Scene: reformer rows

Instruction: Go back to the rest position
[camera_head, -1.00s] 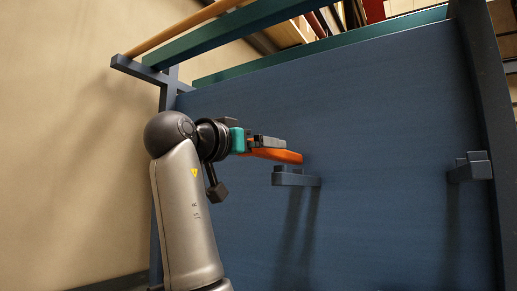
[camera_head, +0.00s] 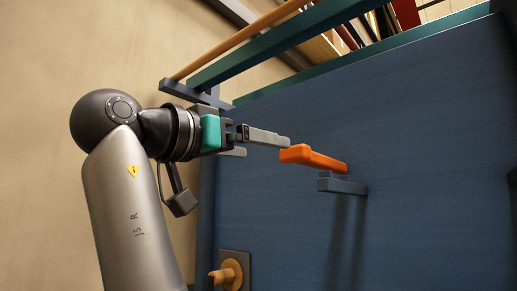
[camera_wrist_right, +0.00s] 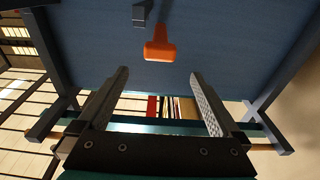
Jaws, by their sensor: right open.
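My right gripper (camera_head: 266,146) is open and empty, in front of the blue panel. An orange piece (camera_head: 313,158) with a thicker near end rests on a blue bracket (camera_head: 341,185) on that panel, just right of my fingertips and apart from them. In the right wrist view my two fingers (camera_wrist_right: 160,75) stand wide apart, and the orange piece (camera_wrist_right: 160,50) is beyond them, near the top. The bracket (camera_wrist_right: 140,14) shows behind it. My left gripper is not in view.
The large blue panel (camera_head: 430,130) fills the right side. A teal beam (camera_head: 275,45) and a wooden pole (camera_head: 235,40) run above my gripper. A wooden knob (camera_head: 228,275) sits low on the panel. A plain beige wall (camera_head: 60,50) is at the left.

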